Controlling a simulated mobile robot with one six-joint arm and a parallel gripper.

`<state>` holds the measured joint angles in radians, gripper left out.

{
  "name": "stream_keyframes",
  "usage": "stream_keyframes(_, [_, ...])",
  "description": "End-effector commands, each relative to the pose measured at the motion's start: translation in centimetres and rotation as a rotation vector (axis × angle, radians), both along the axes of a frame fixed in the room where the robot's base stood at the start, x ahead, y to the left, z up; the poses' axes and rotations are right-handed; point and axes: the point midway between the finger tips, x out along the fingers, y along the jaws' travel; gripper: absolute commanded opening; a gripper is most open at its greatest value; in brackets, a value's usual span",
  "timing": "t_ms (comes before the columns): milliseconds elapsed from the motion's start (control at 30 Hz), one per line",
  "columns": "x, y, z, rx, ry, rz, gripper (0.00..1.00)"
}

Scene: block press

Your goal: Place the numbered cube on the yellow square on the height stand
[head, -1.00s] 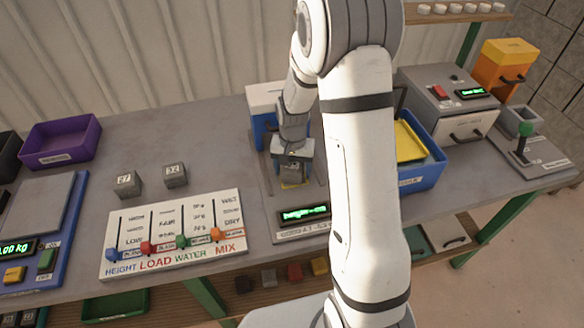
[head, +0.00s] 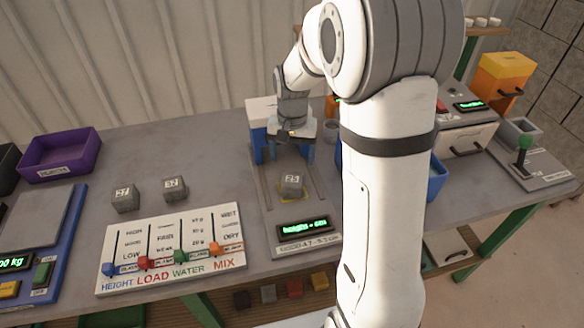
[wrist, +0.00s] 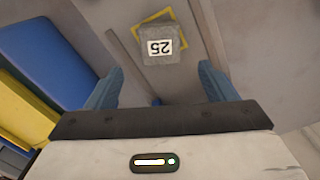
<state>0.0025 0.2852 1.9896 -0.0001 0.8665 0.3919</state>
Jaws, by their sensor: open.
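A grey cube numbered 25 (head: 291,184) rests on the height stand (head: 268,218), on the yellow square (head: 309,196). In the wrist view the cube (wrist: 160,46) covers much of the yellow outline (wrist: 139,20), which shows past its far and side edges. The cube looks somewhat off-centre toward my gripper. My gripper (wrist: 161,80) is open and empty, its blue fingers apart from the cube. In the head view my gripper (head: 292,155) hovers behind and above the cube.
Two more grey cubes, 27 (head: 125,198) and 32 (head: 174,189), stand behind the slider panel (head: 170,252). A purple bin (head: 62,155) is at the back left. A blue bin (head: 437,178) is right of the stand, partly behind my arm.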

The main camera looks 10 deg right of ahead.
Motion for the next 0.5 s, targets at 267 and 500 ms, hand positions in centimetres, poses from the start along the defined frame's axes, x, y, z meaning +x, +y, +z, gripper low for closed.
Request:
stream_keyframes(267, [-1.7, 0.1, 3.1, -0.001, -0.026, 0.031, 0.76])
stream_keyframes(500, [-9.0, 0.0, 8.0, -0.011, -0.122, 0.163, 0.76])
